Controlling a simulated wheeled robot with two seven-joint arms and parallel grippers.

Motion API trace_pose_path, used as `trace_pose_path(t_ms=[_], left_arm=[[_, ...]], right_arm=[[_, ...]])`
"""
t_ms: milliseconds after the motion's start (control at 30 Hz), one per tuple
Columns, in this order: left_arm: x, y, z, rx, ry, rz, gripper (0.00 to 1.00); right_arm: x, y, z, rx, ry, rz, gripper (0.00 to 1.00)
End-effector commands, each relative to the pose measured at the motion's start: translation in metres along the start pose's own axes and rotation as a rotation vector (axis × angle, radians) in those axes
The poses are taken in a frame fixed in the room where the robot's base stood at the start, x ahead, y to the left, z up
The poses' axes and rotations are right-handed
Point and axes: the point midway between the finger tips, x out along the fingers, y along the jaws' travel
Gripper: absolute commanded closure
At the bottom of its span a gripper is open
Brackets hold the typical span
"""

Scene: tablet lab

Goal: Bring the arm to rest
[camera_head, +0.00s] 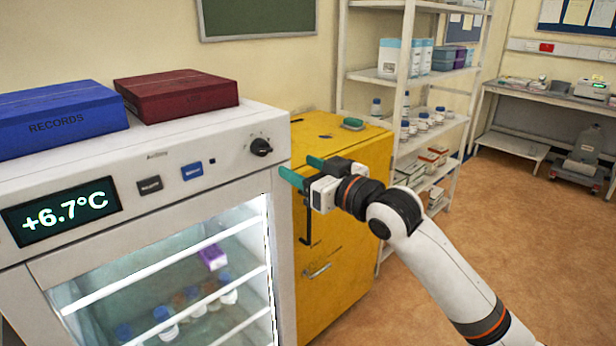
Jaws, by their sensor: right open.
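My right arm (445,270) comes in from the lower right, white with black and orange bands. It reaches up and left across the picture. My right gripper (302,169) points left with its two green fingers apart and nothing between them. It shows in front of the yellow cabinet (345,265), close to the right edge of the white fridge (283,250). Whether it touches either one I cannot tell. My left gripper is not in view.
The fridge has a +6.7°C display (65,211), a black knob (261,147) and a lit glass front. Blue (58,118) and dark red (177,94) binders lie on it. A small green item (352,123) lies on the cabinet.

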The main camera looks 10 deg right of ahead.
Motion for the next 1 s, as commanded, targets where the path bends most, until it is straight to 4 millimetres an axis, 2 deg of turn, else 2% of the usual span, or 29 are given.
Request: trace_pose_path(t_ms=[133,433,567,667,767,800,867,1000], left_arm=[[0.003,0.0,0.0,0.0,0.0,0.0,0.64],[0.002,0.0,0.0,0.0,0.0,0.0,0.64],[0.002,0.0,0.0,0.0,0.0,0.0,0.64],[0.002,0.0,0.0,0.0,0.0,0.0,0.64],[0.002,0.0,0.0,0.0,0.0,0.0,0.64],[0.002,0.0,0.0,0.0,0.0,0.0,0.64],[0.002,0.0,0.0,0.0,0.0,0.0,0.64],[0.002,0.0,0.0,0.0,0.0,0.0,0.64]], right_arm=[[-0.01,0.0,0.0,0.0,0.001,0.0,0.45],[-0.011,0.0,0.0,0.001,0.001,0.0,0.45],[-0.006,-0.009,-0.016,0.017,0.021,-0.02,0.45],[0.002,-0.029,-0.057,0.055,0.067,-0.068,0.45],[0.006,-0.055,-0.122,0.101,0.142,-0.14,0.45],[0.006,-0.065,-0.152,0.12,0.177,-0.169,0.45],[0.003,-0.077,-0.197,0.142,0.23,-0.211,0.45],[-0.018,-0.093,-0.302,0.183,0.361,-0.294,0.45]])
